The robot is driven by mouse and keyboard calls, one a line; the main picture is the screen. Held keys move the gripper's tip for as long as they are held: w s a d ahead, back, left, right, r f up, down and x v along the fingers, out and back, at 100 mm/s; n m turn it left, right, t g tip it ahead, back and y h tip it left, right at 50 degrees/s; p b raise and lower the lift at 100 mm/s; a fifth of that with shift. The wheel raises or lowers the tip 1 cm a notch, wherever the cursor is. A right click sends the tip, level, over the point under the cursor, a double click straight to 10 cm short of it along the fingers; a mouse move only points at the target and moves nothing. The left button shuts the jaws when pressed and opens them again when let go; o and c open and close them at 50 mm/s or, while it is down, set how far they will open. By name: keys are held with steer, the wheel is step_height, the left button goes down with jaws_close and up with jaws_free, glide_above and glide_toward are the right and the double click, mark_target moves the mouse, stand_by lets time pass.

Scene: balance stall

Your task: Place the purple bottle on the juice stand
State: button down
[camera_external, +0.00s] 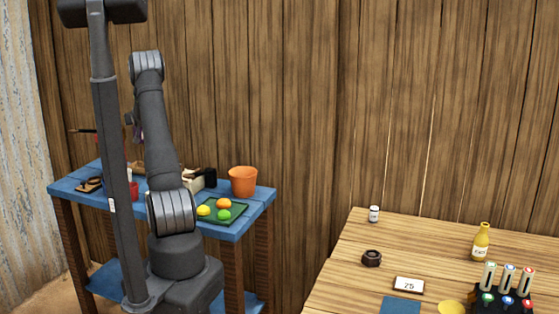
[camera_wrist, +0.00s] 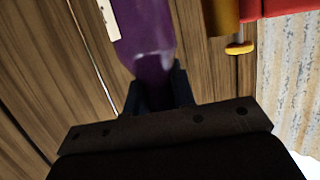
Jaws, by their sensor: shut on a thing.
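The purple bottle (camera_wrist: 145,30) fills the top middle of the wrist view, with a pale label at its left edge. My gripper (camera_wrist: 158,82) is shut on its narrower end. In the external view, only a small purple part of the bottle (camera_external: 138,132) shows beside my arm, above the blue table. My arm hides most of the gripper and bottle there. A yellow bottle (camera_external: 481,242) with a white label stands on the wooden table (camera_external: 345,272) at the right. I cannot tell which surface is the juice stand.
The blue table (camera_external: 258,197) holds an orange bucket (camera_external: 243,181) and a green tray (camera_external: 236,213) with fruit. The wooden table carries a dark round piece (camera_external: 371,258), a white jar (camera_external: 374,214), a "75" sign (camera_external: 409,285), a blue mat (camera_external: 400,306) and a dark rack (camera_external: 470,298).

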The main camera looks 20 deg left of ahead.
mark_target(134, 128)
steer(key=f, duration=0.1)
steer(key=a+f, duration=0.1)
steer(key=s+f, duration=0.1)
steer(key=f, duration=0.1)
steer(key=shift+a, duration=0.3)
step_height(134, 128, down, 8)
stand_by(0.3)
steer(key=shift+w+f, duration=0.1)
steer(key=shift+f, duration=0.2)
stand_by(0.5)
steer(key=c, duration=1.1)
jaws_free()
steer(key=shift+c, duration=0.2)
steer(key=shift+d, duration=0.1)
steer(key=v, duration=1.7)
steer(key=shift+d, duration=0.25)
steer(key=shift+w+r, duration=0.1)
steer(key=shift+r, duration=0.05)
